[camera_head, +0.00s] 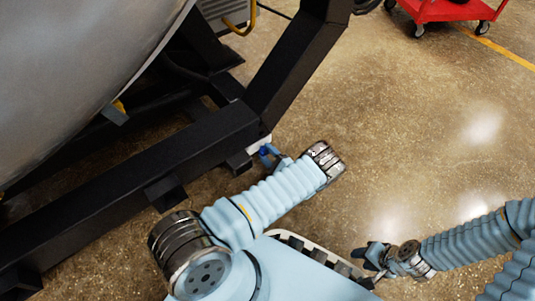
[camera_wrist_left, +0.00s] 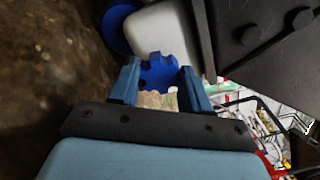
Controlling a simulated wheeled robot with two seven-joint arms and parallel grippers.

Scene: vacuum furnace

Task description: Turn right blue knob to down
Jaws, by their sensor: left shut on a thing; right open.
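My left gripper (camera_head: 272,157) reaches in beside the black frame at a small white unit (camera_head: 258,143). In the left wrist view my left gripper (camera_wrist_left: 160,84) has one finger on each side of a scalloped blue knob (camera_wrist_left: 158,70) and is shut on it. The white unit (camera_wrist_left: 162,32) shows behind this knob. A second blue knob (camera_wrist_left: 116,26) is further off to the upper left, apart from the fingers. In the head view the knobs are mostly hidden by my gripper. My right gripper (camera_head: 369,261) is open and empty, low over the floor.
The black metal frame (camera_head: 190,142) and the large silver vessel (camera_head: 75,65) fill the left side of the head view. A red cart (camera_head: 448,8) stands at the top right. The floor (camera_head: 420,120) between is clear.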

